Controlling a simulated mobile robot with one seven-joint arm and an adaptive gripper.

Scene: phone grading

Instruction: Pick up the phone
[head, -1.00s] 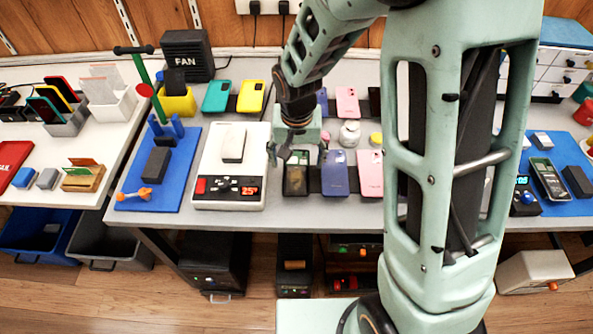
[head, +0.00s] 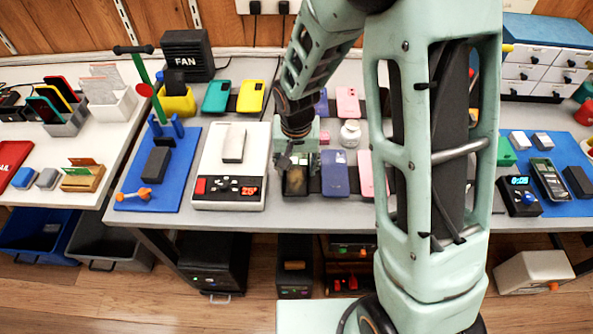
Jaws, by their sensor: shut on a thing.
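The dark phone (head: 296,181) is at the left end of the front row on the grey bench, partly covered by my gripper. Its face has a brownish sheen. My gripper (head: 294,168) points down over its upper part and is shut on it. The fingertips are small and partly hidden, and I cannot tell whether the phone is clear of its dark holder. To its right are a blue phone (head: 335,174) and a pink phone (head: 365,173), which my arm partly hides.
A white scale (head: 214,185) with a white block on it stands left of my gripper. Teal and yellow phones (head: 251,97) lie behind. A small white jar (head: 350,134) stands to the right. A blue mat (head: 190,140) lies farther left. My arm hides the bench's middle right.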

